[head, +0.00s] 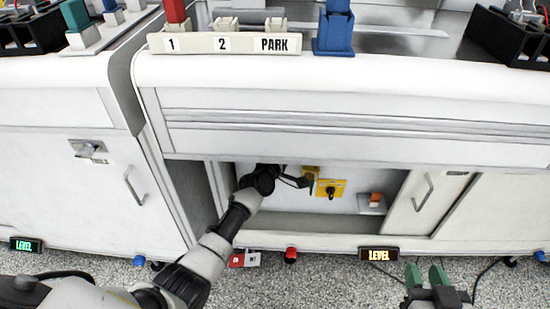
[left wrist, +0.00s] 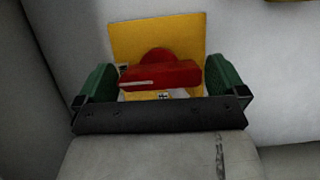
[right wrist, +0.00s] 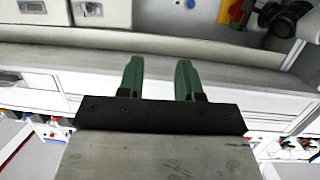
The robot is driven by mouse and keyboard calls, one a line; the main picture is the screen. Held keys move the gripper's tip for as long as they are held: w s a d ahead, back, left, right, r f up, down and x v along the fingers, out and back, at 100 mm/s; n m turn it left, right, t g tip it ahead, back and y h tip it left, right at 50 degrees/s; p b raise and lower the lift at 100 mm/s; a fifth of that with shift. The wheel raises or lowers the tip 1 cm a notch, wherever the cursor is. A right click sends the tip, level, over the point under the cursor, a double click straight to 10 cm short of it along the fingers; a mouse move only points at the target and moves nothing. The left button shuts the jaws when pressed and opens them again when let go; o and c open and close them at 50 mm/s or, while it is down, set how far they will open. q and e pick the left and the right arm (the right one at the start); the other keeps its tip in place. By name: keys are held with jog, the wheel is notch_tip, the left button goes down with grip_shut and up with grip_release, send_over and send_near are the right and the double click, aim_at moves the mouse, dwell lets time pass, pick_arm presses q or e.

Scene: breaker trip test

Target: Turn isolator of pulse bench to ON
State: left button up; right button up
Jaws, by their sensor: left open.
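A red rotary handle (left wrist: 160,76) on a yellow plate (left wrist: 130,40) lies roughly crosswise in the left wrist view. My left gripper (left wrist: 162,72) is open, with one green finger at each end of the handle; I cannot tell whether they touch it. In the head view my left arm reaches into the recess under the bench, and the left gripper (head: 304,181) is at the left yellow plate (head: 312,171), mostly covering it. My right gripper (head: 428,274) is open and empty in front of the bench; its parted fingers show in the right wrist view (right wrist: 160,80).
Right of the left gripper is another yellow plate with a black knob (head: 330,189), then an orange switch (head: 376,198). The bench top (head: 350,70) overhangs the recess.

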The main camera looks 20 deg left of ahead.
pick_arm(q)
jog(key=s+a+p, duration=0.1)
jog(key=s+p, duration=0.2)
jog(key=s, duration=0.7)
pick_arm(e)
jog(key=s+d+f+g+h, duration=0.2)
jog(key=s+d+f+g, duration=0.1)
jog(key=s+f+g, duration=0.4)
jog(key=shift+s+d+g+h, duration=0.3)
jog(key=shift+s+g, duration=0.4)
jog(key=shift+g, duration=0.1)
